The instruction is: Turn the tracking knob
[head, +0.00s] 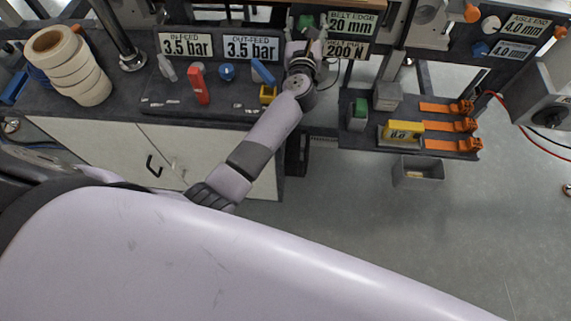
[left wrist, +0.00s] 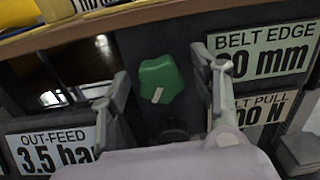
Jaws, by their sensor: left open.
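The green lobed knob (left wrist: 162,80) with a white pointer mark sits on the dark panel between the out-feed and belt edge signs. The pointer slants down and a little left. In the head view the knob (head: 306,21) shows partly behind my left gripper (head: 305,36). My left gripper is open, and in the left wrist view its fingers (left wrist: 160,64) stand on either side of the knob with gaps on both sides. I see no contact; how far the fingertips are from the panel is hard to tell. My right gripper is not in view.
The belt edge sign (left wrist: 262,52) and belt pull sign are close to the right finger. The out-feed sign (head: 251,47) is on the left. A red lever (head: 199,85), a blue lever (head: 263,72) and tape rolls (head: 70,66) stand on the left bench. A small shelf (head: 365,139) is on the right.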

